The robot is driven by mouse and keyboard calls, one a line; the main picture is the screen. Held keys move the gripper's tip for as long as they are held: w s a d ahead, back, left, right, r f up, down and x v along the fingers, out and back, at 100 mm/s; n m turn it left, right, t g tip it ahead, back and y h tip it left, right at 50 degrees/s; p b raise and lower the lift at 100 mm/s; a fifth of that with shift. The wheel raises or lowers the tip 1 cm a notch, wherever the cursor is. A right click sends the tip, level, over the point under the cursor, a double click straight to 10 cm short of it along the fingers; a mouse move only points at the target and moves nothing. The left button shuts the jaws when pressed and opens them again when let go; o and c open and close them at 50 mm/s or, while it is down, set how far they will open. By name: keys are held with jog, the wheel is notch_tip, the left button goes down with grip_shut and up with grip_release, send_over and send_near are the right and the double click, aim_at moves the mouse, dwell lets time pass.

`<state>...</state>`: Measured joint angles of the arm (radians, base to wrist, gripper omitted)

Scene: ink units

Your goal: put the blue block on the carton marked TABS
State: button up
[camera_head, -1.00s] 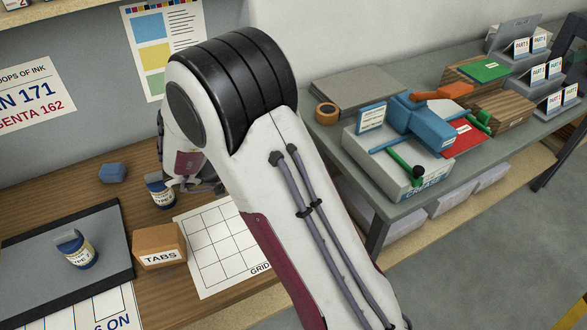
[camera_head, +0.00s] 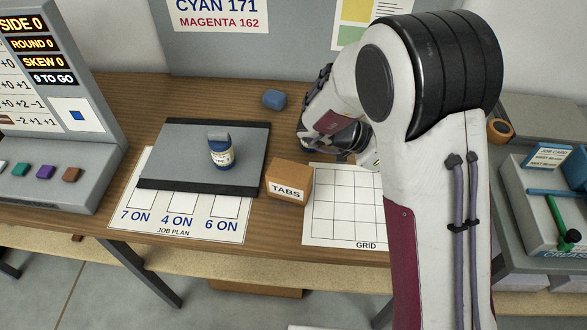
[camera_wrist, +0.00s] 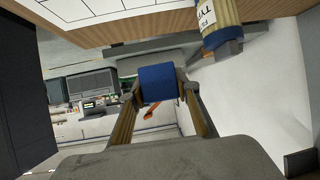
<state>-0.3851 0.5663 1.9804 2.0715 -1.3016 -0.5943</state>
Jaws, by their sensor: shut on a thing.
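My gripper (camera_wrist: 160,92) is shut on a blue block (camera_wrist: 158,84), seen between its two fingers in the wrist view. In the head view my gripper is behind the back left of the grid sheet, and its fingers and the held block are hidden by my arm. The carton marked TABS (camera_head: 289,182) is a brown box left of the grid sheet, with its top bare. My gripper is behind it and to its right, apart from it. Another small blue block (camera_head: 273,99) lies on the table behind the carton.
An ink bottle (camera_head: 221,153) stands on the grey pad (camera_head: 185,160) left of the carton. Another bottle (camera_wrist: 219,22) is close to my gripper in the wrist view. The grid sheet (camera_head: 330,215) lies flat to the carton's right. A scoreboard console (camera_head: 60,150) stands at far left.

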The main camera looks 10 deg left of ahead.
jog(key=w+a+r+n+t+y, duration=0.1)
jog(key=a+r+n+t, duration=0.25)
jog(key=a, duration=1.25)
notch_tip(320, 180, up, 5)
jog(key=n+t+y, duration=0.3)
jog(key=n+t, duration=0.1)
send_over(290, 171)
jog(key=shift+f, duration=0.1)
jog(key=shift+f, duration=3.15)
jog(key=shift+f, duration=1.9)
jog(key=shift+f, duration=0.1)
